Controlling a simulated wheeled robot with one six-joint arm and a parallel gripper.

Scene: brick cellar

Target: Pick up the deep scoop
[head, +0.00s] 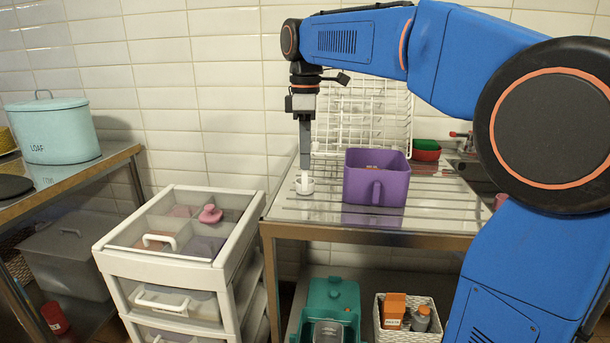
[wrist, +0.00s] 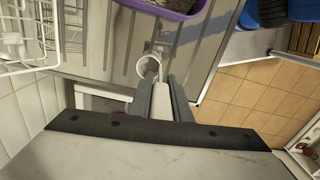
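A small white scoop (head: 305,184) with a round cup stands at the left part of the metal drainer top, left of the purple bin. In the wrist view its round white cup (wrist: 148,66) shows just beyond my fingertips. Its pale handle (wrist: 162,98) runs back between the two grey fingers. My gripper (head: 305,165) points straight down over the scoop; in the wrist view its fingers (wrist: 161,84) lie on either side of the handle. I cannot tell whether they press on it. I see no clear gap between the scoop and the top.
A purple bin (head: 361,187) stands close to the right of the scoop. A white wire rack (head: 365,115) leans at the wall behind, with red and green containers (head: 426,150) beside it. A white drawer cart (head: 170,255) stands left of the metal top (head: 335,222).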

